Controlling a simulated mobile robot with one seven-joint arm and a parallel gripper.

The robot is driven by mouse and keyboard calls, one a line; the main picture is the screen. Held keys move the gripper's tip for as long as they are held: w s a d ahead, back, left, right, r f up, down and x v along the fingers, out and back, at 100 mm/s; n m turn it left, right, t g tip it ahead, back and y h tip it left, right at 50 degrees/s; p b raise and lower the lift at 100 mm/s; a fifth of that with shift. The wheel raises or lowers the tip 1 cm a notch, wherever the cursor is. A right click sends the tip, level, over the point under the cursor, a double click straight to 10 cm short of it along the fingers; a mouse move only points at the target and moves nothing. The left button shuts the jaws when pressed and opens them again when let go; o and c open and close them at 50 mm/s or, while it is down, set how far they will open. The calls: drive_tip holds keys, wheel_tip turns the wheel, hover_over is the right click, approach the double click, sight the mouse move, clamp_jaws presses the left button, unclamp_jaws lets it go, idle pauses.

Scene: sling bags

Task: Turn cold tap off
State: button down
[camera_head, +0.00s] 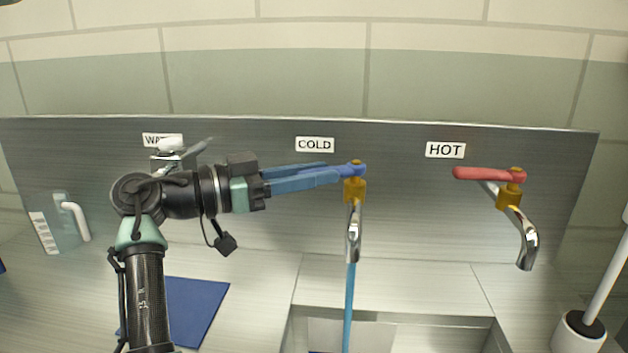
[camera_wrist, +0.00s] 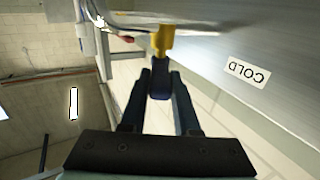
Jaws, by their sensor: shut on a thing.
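The cold tap (camera_head: 354,190) has a brass body, a chrome spout and a blue handle (camera_head: 352,170). It sits under the COLD label (camera_head: 314,144) on the steel backsplash. A blue stream of water (camera_head: 349,300) runs down from its spout. My gripper (camera_head: 335,174) reaches in from the left and is shut on the blue handle, which is mostly hidden between the fingers. In the wrist view the fingers (camera_wrist: 160,85) close around the dark blue handle, with the brass tap body (camera_wrist: 163,40) just beyond them.
The hot tap (camera_head: 513,195) with a red handle (camera_head: 485,174) stands to the right. Another tap (camera_head: 170,155) is behind my arm at the left. A sink basin (camera_head: 390,330) lies below, a blue mat (camera_head: 195,310) left of it, and a white-handled brush (camera_head: 590,320) at the far right.

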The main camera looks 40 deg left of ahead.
drive_tip(key=shift+w+a+m+g+h, duration=0.1)
drive_tip(key=shift+a+m+g+h, duration=0.15)
drive_tip(key=shift+h, duration=0.25)
drive_tip(key=shift+w+a+m+g+h, duration=0.1)
drive_tip(key=shift+m+g+h, duration=0.05)
drive_tip(key=shift+m+h, duration=0.3)
drive_tip(key=c, duration=0.6)
unclamp_jaws()
drive_tip(key=shift+c, duration=0.2)
drive_tip(key=shift+s+a, duration=0.1)
drive_tip(key=v, duration=1.2)
drive_tip(key=shift+s+a, duration=0.25)
drive_tip(key=shift+s, duration=0.05)
